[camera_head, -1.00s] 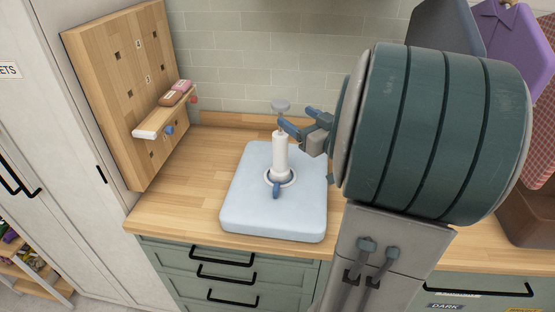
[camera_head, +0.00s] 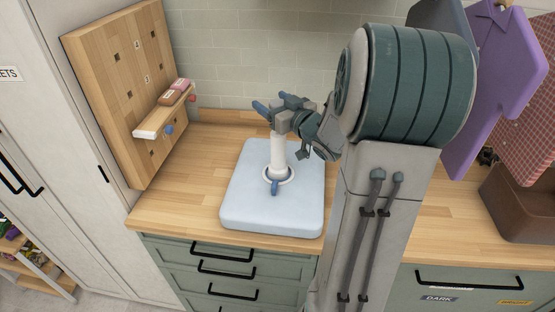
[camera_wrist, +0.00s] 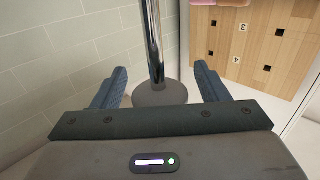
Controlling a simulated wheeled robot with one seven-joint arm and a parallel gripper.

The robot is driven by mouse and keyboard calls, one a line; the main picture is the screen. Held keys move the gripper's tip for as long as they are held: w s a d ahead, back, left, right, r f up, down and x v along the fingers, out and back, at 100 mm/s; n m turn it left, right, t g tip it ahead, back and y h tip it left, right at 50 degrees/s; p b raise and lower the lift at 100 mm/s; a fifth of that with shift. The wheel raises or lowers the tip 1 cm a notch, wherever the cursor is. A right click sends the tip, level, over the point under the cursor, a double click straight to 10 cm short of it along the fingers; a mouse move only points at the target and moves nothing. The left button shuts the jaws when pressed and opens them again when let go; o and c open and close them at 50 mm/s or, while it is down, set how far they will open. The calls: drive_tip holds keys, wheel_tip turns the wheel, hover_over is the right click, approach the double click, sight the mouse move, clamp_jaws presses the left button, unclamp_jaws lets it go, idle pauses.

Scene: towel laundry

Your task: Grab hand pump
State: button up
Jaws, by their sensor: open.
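The hand pump (camera_head: 278,153) is a white cylinder standing upright on a pale blue pad (camera_head: 245,205). Its base sits in a round fitting with a blue tab (camera_head: 275,188) in front. My gripper (camera_head: 275,103) is at the top of the pump and hides its grey disc handle in the head view. In the wrist view my gripper (camera_wrist: 160,88) is open, with one blue finger on each side. The grey disc handle (camera_wrist: 165,96) and the shiny metal rod (camera_wrist: 153,40) lie between the fingers, with visible gaps on both sides.
A wooden pegboard (camera_head: 125,75) with a small shelf (camera_head: 165,117) stands at the left. A tiled wall (camera_head: 255,50) is behind. Hanging cloths (camera_head: 495,90) and a brown box (camera_head: 515,200) are at the right. The wooden counter (camera_head: 180,190) left of the pad is clear.

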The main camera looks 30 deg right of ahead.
clamp_jaws()
drive_tip(key=shift+r, duration=0.1)
